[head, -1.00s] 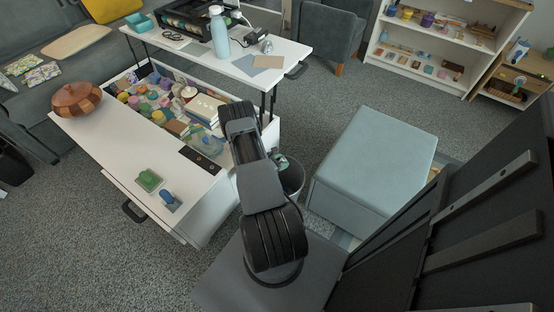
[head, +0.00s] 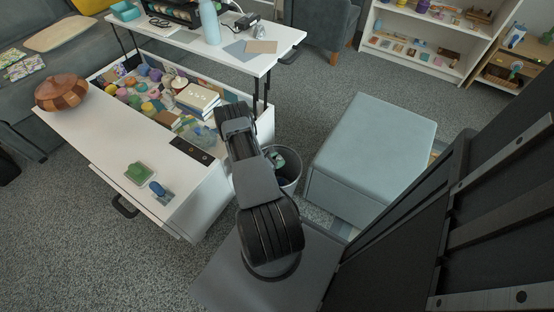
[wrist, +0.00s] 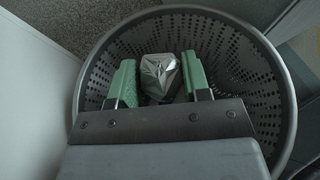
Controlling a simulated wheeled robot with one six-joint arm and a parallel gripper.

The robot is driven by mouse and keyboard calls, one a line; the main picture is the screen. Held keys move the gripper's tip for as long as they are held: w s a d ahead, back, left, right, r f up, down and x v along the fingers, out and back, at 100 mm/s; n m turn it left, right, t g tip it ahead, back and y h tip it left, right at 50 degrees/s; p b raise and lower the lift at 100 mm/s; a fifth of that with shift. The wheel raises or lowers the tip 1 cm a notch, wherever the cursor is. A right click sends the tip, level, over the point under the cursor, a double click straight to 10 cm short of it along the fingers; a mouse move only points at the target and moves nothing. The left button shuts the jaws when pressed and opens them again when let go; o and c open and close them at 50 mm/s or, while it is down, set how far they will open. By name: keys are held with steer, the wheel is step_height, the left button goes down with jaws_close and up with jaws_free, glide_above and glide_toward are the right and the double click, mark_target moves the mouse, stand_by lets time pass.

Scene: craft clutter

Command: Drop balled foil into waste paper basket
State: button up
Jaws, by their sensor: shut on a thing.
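The balled foil (wrist: 158,82) is a crumpled silver lump between the two pale green fingers of my gripper (wrist: 159,70) in the wrist view. My gripper is shut on it. The waste paper basket (wrist: 237,62) is a grey round bin with a perforated wall. Its rim surrounds the fingers and foil in the wrist view, so they are over or within its mouth; the exact height is unclear. In the head view the basket (head: 294,171) stands on the carpet, partly hidden by my arm. A bit of my green gripper (head: 276,158) shows at its mouth; the foil cannot be made out there.
The white lift-top table (head: 120,142) stands left of the basket, its open compartment full of craft items. A blue-grey ottoman (head: 375,145) stands just right of the basket. A white shelf (head: 415,58) is at the back. Carpet (head: 330,85) is clear behind the ottoman.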

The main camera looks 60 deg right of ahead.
mark_target(277, 157)
steer(key=o, duration=1)
steer(key=shift+c, duration=0.2)
steer(key=shift+r, duration=0.1)
steer(key=shift+r, duration=0.35)
step_height(277, 157, up, 3)
steer(key=shift+f+p, duration=0.1)
steer(key=shift+p, duration=0.65)
steer(key=s+a+r+p, duration=0.5)
steer(key=s+a+r, duration=0.3)
steer(key=a, duration=0.3)
steer(key=shift+s+a+r, duration=0.15)
steer(key=shift+r, duration=0.55)
